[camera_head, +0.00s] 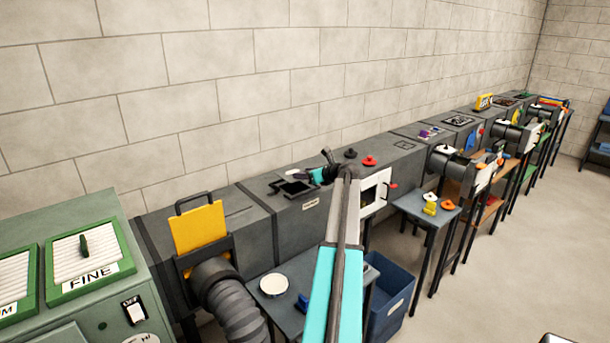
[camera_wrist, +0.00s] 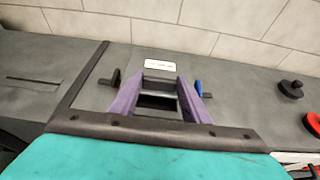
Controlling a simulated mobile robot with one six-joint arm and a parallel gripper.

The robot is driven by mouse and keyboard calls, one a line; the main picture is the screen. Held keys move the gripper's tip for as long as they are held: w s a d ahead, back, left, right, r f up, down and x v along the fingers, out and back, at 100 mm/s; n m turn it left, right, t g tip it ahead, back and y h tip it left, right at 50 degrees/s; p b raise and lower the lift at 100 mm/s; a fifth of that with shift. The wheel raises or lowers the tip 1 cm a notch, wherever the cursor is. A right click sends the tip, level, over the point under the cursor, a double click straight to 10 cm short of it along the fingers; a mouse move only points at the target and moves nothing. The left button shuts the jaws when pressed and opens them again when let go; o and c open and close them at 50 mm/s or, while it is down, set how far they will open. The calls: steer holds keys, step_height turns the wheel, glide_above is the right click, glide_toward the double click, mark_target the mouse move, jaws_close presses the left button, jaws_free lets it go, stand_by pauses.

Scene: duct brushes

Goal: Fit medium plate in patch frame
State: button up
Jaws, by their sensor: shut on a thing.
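The patch frame (camera_head: 292,188) is a black rectangular frame on top of the grey duct, left of my arm in the head view. My gripper (camera_head: 299,174) is over it. In the wrist view my gripper (camera_wrist: 158,80) reaches forward with two purple fingers, shut on a dark piece that seems to be the plate (camera_wrist: 158,101). The fingers and piece overlap the frame area, so I cannot tell whether the plate is seated or held just above. A black clip (camera_wrist: 115,77) shows left of the fingers and a blue one (camera_wrist: 198,88) to the right.
Black knob (camera_head: 350,154) and red knob (camera_head: 369,161) stand on the duct to the right. A yellow plate (camera_head: 199,228) stands upright on the left. A low table (camera_head: 252,292) holds a white disc (camera_head: 274,284). A blue bin (camera_head: 388,305) is below.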

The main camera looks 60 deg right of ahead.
mark_target(305, 192)
steer(key=shift+f, duration=0.2)
stand_by(0.3)
steer(key=shift+f+b, duration=1)
steer(key=shift+f, duration=1.55)
steer(key=o, duration=1.4)
steer(key=b+v, duration=0.3)
steer(key=v, duration=1)
steer(key=shift+s, duration=0.35)
steer(key=shift+a+r, duration=0.15)
